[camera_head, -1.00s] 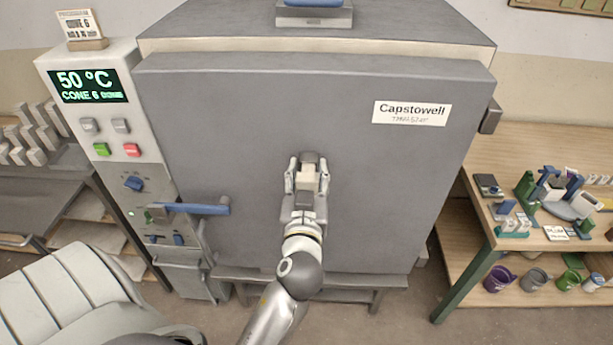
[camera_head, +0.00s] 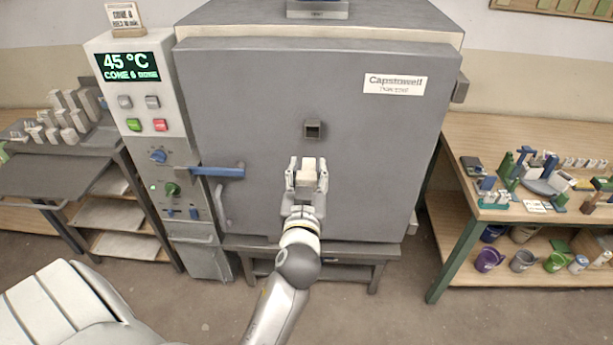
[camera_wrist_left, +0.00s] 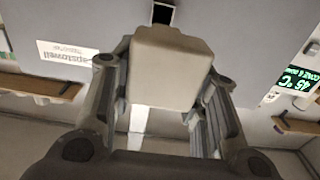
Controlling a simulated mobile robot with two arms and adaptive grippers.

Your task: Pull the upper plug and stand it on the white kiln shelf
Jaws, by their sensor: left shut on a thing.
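My left gripper (camera_head: 307,172) is shut on the upper plug (camera_head: 308,165), a pale, blocky piece. The gripper holds it in front of the grey kiln door (camera_head: 250,110), just below an open square hole (camera_head: 313,130) and apart from it. In the left wrist view the plug (camera_wrist_left: 170,65) fills the space between the fingers, with the dark hole (camera_wrist_left: 163,13) behind it. No other plug shows; my gripper hides part of the door. I cannot tell which surface is the white kiln shelf. My right gripper is out of view.
A blue-handled latch (camera_head: 217,172) sticks out left of my gripper. The control panel (camera_head: 140,100) reads 45 °C. A cart (camera_head: 50,178) with several pale posts stands left. A wooden bench (camera_head: 480,140) with tools stands right, buckets below. Floor shows in front of the kiln.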

